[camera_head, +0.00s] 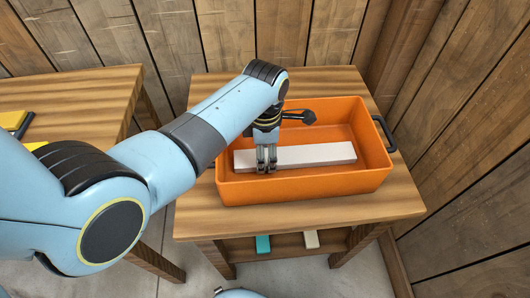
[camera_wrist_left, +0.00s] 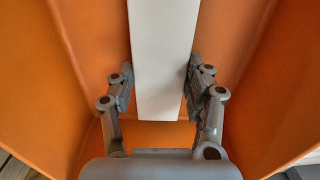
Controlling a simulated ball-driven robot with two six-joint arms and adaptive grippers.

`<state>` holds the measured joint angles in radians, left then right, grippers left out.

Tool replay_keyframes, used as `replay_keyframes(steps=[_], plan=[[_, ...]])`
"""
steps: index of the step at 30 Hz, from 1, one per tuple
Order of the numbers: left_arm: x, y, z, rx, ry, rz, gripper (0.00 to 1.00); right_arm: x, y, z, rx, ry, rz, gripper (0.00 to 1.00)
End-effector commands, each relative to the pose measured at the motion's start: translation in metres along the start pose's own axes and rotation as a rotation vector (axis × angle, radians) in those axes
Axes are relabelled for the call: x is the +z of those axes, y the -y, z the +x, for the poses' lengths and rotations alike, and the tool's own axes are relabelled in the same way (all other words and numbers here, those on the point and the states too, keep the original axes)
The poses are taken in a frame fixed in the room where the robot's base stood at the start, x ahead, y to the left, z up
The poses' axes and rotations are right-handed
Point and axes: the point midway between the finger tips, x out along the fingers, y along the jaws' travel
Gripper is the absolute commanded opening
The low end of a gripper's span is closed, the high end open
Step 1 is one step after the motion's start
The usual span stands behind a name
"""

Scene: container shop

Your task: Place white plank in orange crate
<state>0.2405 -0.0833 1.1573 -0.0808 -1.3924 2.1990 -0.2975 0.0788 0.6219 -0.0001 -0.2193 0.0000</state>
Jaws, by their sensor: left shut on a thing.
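The white plank (camera_head: 315,155) lies lengthwise inside the orange crate (camera_head: 310,186), seen in the head view. My left gripper (camera_head: 266,168) reaches down into the crate and is shut on the plank near its left end. In the left wrist view the plank (camera_wrist_left: 163,60) runs between the two fingers of the gripper (camera_wrist_left: 158,88), with orange crate walls (camera_wrist_left: 250,60) on both sides. I cannot tell whether the plank rests on the crate floor. My right gripper is not in view.
The crate stands on a wooden table (camera_head: 400,200) with a dark handle (camera_head: 385,133) at its right. A lower shelf holds a teal block (camera_head: 263,244) and a cream block (camera_head: 311,239). Another wooden table (camera_head: 80,100) with yellow items (camera_head: 14,120) is at left. Plank walls stand behind and right.

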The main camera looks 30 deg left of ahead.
Motion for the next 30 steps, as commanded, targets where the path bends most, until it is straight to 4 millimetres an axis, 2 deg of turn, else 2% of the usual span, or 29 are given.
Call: replay_keyframes(steps=[3, 4, 9, 16, 20, 23, 30], plan=[[0.0, 0.0, 0.003, 0.0, 0.0, 0.0, 0.12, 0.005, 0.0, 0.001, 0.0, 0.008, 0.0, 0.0], [0.0, 0.0, 0.003, -0.001, -0.001, 0.0, 0.54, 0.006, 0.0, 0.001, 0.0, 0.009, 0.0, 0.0], [0.0, 0.0, 0.002, 0.0, -0.001, 0.0, 0.74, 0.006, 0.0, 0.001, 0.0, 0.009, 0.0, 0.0], [0.0, 0.0, 0.002, 0.0, 0.0, 0.0, 0.74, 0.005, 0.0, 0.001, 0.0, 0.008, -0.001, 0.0], [0.0, 0.0, -0.006, 0.001, 0.001, 0.0, 0.74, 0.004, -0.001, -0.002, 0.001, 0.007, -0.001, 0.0], [0.001, -0.001, -0.023, 0.003, 0.002, 0.0, 0.74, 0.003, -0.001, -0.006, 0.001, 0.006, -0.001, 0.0], [0.001, -0.001, -0.078, 0.003, 0.002, 0.0, 0.74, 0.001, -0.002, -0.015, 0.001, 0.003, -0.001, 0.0]])
